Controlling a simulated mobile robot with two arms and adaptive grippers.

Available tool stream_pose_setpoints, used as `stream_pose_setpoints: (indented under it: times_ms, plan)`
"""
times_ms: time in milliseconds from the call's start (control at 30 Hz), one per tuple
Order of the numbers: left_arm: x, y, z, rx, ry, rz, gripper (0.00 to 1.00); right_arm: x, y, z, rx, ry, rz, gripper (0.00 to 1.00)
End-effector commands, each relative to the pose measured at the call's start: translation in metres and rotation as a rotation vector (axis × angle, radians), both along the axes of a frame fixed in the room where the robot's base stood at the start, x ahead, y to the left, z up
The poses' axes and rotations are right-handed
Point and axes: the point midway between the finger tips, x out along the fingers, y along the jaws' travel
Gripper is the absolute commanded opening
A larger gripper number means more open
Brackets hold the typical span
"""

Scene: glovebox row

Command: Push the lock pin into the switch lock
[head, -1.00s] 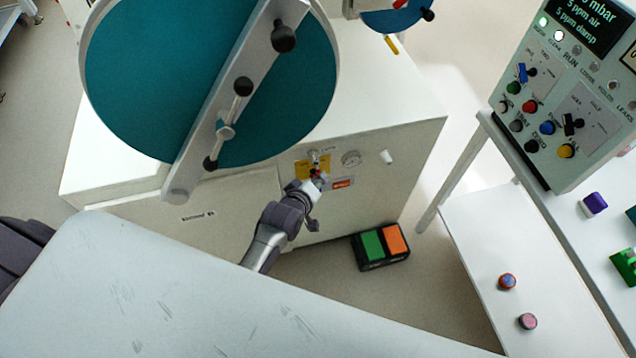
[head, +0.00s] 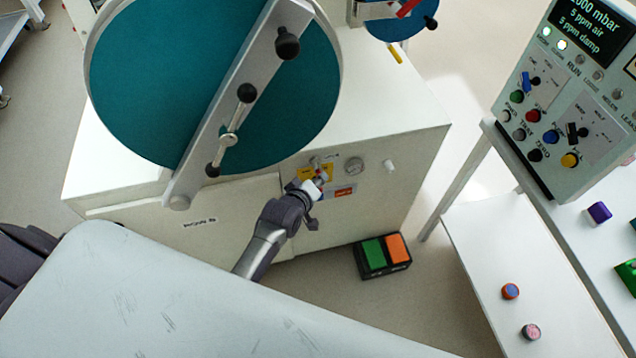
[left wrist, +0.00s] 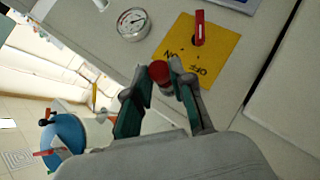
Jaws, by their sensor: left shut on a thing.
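My left gripper (head: 312,186) is at the front panel of the white glovebox cabinet. In the left wrist view, its fingers (left wrist: 158,74) are shut on a small round red-headed piece, which looks like the lock pin (left wrist: 160,72). Behind it lies a yellow plate (left wrist: 188,64) with dark lettering, part of it reading "OFF", and a red switch handle (left wrist: 199,28). The pin is in front of the plate's lower left edge. The pin's far end and the lock hole are hidden, so I cannot tell whether they touch. My right gripper is not in view.
A round gauge (left wrist: 133,24) is beside the yellow plate. The large teal door (head: 150,90) with its bar is above left of my gripper. A green and orange pedal (head: 383,256) stands on the floor. A control panel (head: 565,110) is at the right.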

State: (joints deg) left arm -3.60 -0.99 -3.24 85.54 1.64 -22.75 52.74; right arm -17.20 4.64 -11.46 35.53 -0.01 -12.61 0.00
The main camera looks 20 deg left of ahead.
Motion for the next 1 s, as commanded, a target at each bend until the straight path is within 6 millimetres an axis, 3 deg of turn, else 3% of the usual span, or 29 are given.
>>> stream_pose_setpoints:
  times_ms: [133,167,333,700,1000]
  plan:
    - [0.002,0.002,0.000,0.002,-0.001,0.001,0.00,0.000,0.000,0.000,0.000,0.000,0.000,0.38]
    - [0.002,0.002,0.001,0.002,-0.001,0.001,0.26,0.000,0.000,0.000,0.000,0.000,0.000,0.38]
    - [0.002,0.002,0.001,0.002,-0.001,0.001,0.52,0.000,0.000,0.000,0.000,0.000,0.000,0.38]
    - [-0.003,0.002,0.002,0.000,0.001,0.000,0.52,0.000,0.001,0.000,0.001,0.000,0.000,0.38]
    - [-0.050,0.006,0.030,0.000,-0.001,0.001,0.52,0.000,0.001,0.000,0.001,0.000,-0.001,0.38]
